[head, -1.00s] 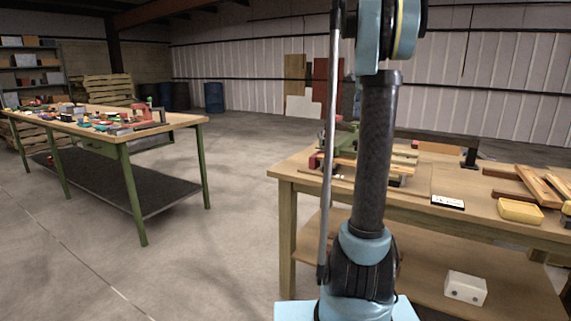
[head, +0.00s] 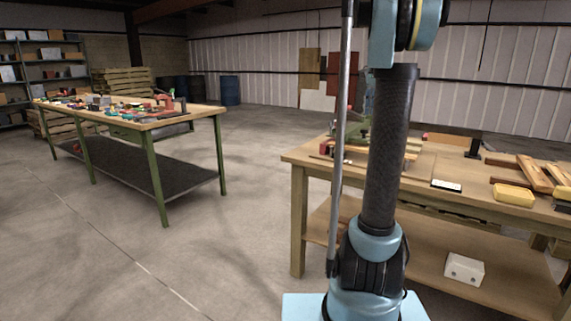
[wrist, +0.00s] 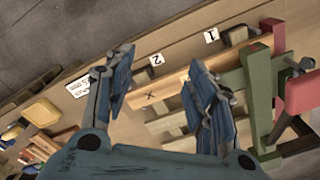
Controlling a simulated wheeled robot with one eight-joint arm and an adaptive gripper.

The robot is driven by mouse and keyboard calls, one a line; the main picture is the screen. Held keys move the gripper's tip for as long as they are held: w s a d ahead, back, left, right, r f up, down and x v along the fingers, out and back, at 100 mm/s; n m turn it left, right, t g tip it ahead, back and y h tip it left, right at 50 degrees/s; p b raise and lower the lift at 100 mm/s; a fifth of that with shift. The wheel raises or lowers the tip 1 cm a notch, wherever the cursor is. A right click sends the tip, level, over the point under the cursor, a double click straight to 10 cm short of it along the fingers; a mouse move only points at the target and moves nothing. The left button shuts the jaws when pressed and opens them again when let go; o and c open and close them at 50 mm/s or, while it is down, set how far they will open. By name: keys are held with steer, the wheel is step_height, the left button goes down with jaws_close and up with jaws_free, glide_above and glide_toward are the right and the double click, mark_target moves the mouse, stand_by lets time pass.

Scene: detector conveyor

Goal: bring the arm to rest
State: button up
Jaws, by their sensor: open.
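My gripper (wrist: 161,68) shows in the wrist view with its two blue fingers spread apart and nothing between them. It is over the wooden workbench (wrist: 185,38), but I cannot tell its height. My arm (head: 385,150) stands upright in front of the bench in the head view; the gripper itself is out of that frame. Light wooden slats (wrist: 160,92), one marked with an X, lie on the bench beyond the fingers. A green and red fixture (wrist: 258,85) is to the right of the fingers.
A yellow block (head: 514,195) and a white card (head: 447,185) lie on the right bench. A white box (head: 463,269) is on its lower shelf. A green-legged table (head: 153,124) with many small parts stands at left. The floor between them is clear.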

steer(key=s+a+f+n, duration=0.5)
steer(key=s+f, duration=0.5)
steer(key=s, duration=0.1)
steer(key=s+a+f+n+t, duration=0.1)
steer(key=s+a+f+n, duration=0.3)
steer(key=s+f, duration=0.6)
steer(key=s+a+f+n+t, duration=0.1)
steer(key=s+a+f+n, duration=0.4)
steer(key=s+f, duration=0.6)
steer(key=s, duration=0.2)
steer(key=shift+s+a+n, duration=0.3)
steer(key=shift+a, duration=0.1)
steer(key=shift+w+f, duration=0.15)
steer(key=shift+w, duration=0.3)
